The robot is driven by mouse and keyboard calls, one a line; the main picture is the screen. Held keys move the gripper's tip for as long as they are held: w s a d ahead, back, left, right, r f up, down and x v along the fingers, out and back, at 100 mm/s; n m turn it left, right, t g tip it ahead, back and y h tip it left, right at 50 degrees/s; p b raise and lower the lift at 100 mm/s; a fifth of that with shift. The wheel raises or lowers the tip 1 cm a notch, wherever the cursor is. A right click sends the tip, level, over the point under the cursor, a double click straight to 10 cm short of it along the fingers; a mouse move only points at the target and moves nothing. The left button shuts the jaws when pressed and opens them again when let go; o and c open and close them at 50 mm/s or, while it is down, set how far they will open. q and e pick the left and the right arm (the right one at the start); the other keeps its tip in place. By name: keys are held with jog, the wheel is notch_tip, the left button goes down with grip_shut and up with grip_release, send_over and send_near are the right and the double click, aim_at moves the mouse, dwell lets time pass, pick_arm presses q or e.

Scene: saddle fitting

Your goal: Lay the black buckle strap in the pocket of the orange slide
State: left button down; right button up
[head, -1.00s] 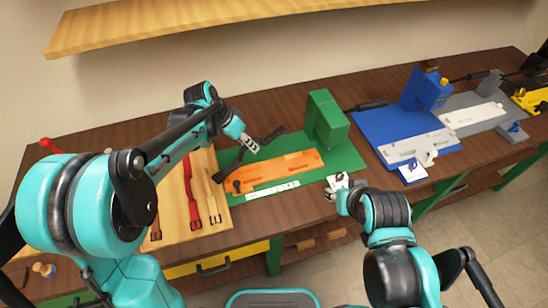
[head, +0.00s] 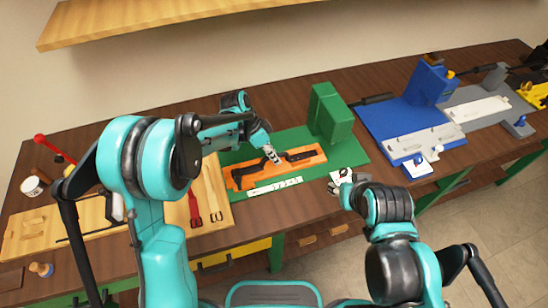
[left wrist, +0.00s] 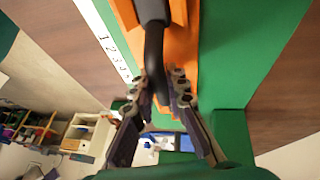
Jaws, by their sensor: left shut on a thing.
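The black buckle strap (head: 297,157) stretches along the orange slide (head: 318,150), over its long recess. One end is near the slide's left end. The middle is raised in a bend at my left gripper (head: 271,156). In the left wrist view my left gripper (left wrist: 160,88) is shut on the strap (left wrist: 153,55), with the orange slide (left wrist: 180,45) just behind it. I cannot tell how much of the strap rests in the pocket. My right gripper (head: 338,188) is at the bench's front edge by a white piece; its finger opening is unclear.
The slide is on a green base (head: 352,158) with a green block (head: 328,112) at its back right and a numbered white strip (head: 275,187) in front. A blue fixture (head: 405,120) stands right.

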pick_arm(q)
jog(key=shift+f, duration=0.2)
jog(key=c, duration=1.5)
grip_release()
jog(key=shift+r, duration=0.1)
